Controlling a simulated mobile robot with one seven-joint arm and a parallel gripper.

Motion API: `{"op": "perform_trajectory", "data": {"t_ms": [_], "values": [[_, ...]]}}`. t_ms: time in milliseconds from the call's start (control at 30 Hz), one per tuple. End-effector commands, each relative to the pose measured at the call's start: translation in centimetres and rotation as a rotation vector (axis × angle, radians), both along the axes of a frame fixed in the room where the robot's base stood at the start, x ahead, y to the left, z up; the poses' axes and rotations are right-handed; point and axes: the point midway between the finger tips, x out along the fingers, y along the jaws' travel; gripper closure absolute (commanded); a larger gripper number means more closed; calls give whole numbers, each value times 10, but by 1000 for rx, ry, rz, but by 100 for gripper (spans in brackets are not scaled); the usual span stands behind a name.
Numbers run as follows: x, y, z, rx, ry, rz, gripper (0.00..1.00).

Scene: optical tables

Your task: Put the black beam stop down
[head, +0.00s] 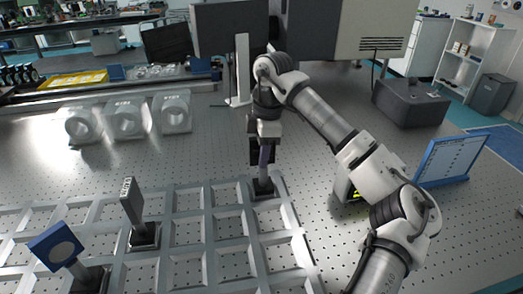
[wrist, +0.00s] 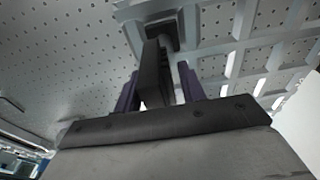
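The black beam stop (wrist: 152,75) is a dark upright plate on a small square base (wrist: 161,35). In the head view its base (head: 263,188) sits in a far right compartment of the grey grid tray (head: 205,197). My gripper (head: 264,158) points down over it and hides most of its plate. In the wrist view the purple fingers of my gripper (wrist: 160,78) stand on either side of the plate. A narrow gap shows between the right finger and the plate, so the gripper looks open around it. Contact on the left is hard to tell.
A dark labelled plate (head: 131,203) and a blue-framed round optic (head: 57,246) stand in the tray to the left. Several pale ring mounts (head: 127,118) stand behind it. A blue-framed panel (head: 450,160) is at the right.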

Motion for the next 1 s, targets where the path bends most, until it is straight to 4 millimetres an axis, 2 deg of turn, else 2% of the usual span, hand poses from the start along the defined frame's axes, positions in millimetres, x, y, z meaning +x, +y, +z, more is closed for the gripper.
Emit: {"op": "perform_trajectory", "data": {"t_ms": [233, 367, 467, 800, 1000], "values": [[0, 0, 1, 0, 0, 0, 60], [0, -1, 8, -2, -1, -1, 60], [1, -3, 24, -3, -2, -1, 60], [3, -11, 97, -2, -3, -1, 60], [3, -13, 118, -1, 0, 0, 60]]}}
